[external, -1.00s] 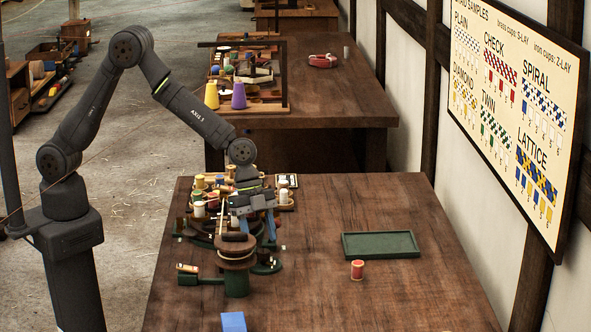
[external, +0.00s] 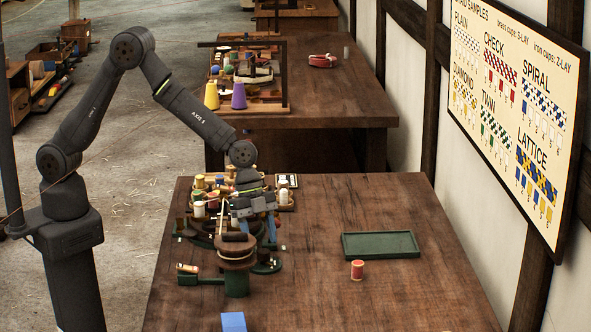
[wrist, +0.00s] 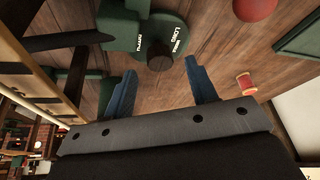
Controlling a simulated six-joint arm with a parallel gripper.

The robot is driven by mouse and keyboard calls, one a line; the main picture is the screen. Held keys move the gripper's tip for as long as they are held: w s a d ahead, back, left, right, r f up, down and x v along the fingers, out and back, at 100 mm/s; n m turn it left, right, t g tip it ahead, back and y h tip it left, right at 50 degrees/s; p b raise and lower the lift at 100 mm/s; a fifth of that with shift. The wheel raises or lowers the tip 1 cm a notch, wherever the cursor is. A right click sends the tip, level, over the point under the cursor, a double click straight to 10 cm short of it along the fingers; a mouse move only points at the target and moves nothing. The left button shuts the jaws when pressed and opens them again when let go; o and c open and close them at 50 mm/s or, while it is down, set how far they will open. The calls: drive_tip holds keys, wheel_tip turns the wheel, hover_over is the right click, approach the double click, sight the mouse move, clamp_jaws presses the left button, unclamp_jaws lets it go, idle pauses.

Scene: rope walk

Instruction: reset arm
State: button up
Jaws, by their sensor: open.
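My gripper (external: 256,228) hangs at the end of my arm over the rope-walk fixture on the near table. In the wrist view my gripper (wrist: 160,95) has its two blue fingers spread wide apart, with nothing between them. Beyond the fingers is a dark green part of the fixture (wrist: 120,30) with a round dark knob and white lettering. In the external view the fixture (external: 237,284) has a green base and a wooden disc on top. My gripper is just behind and above it; contact cannot be told.
A red spool (external: 357,270) stands in front of an empty green tray (external: 345,250) on the right. Several spools (external: 200,208) crowd the table's left side. The table's right middle is mostly clear.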

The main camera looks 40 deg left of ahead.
drive_tip(key=v, duration=1.5)
drive_tip(key=x, duration=1.7)
drive_tip(key=shift+s+d+f, duration=0.1)
drive_tip(key=shift+d+f, duration=0.05)
drive_tip(key=shift+f, duration=0.25)
drive_tip(key=shift+r+n, duration=0.1)
drive_tip(key=shift+n, duration=0.3)
drive_tip(key=shift+s+n+t, duration=0.15)
drive_tip(key=shift+n+t, duration=0.75)
drive_tip(key=shift+n, duration=1)
drive_tip(key=shift+s+n+t, duration=0.15)
drive_tip(key=shift+n+t, duration=0.65)
drive_tip(key=shift+n, duration=1.4)
drive_tip(key=shift+y, duration=0.3)
drive_tip(key=shift+v, duration=2.65)
